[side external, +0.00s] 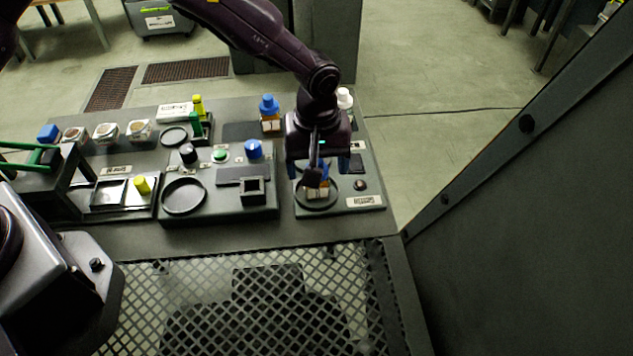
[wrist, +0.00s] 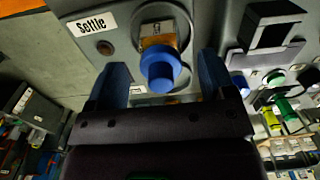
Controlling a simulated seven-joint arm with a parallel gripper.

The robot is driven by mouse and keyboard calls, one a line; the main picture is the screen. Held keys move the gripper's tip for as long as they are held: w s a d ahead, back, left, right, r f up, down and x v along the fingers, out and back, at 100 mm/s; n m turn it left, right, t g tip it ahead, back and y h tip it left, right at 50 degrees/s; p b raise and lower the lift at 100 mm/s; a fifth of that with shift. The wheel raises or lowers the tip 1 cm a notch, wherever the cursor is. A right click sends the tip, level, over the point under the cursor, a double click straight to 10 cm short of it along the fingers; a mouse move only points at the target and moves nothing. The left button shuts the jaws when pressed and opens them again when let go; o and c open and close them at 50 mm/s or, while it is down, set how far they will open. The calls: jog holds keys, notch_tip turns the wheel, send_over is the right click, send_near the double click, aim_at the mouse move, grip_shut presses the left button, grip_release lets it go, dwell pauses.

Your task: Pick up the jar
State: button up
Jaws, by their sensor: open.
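A jar (side external: 317,190) with an amber body, a pale label and a blue cap stands on a round dark dish on the right-hand station. In the wrist view the same jar (wrist: 160,66) shows from above, its blue cap between the two blue fingers. My gripper (side external: 326,170) is open, pointing down over this jar; in the wrist view my gripper (wrist: 162,75) shows a gap on each side of the cap. The wrist and a finger hide part of the jar in the side view.
The station plate is labelled "Settle" (wrist: 92,27) and has a small black knob (side external: 360,185). Another blue-capped jar (side external: 269,113) and a white-capped jar (side external: 344,98) stand behind. A panel with a blue knob (side external: 253,149) and a black square holder (side external: 253,190) lies left.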

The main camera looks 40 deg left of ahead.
notch_tip(320, 180, down, 3)
jog(key=shift+a+f, duration=0.1)
jog(key=shift+c, duration=0.4)
jog(key=c, duration=1)
jog(key=shift+c, duration=0.2)
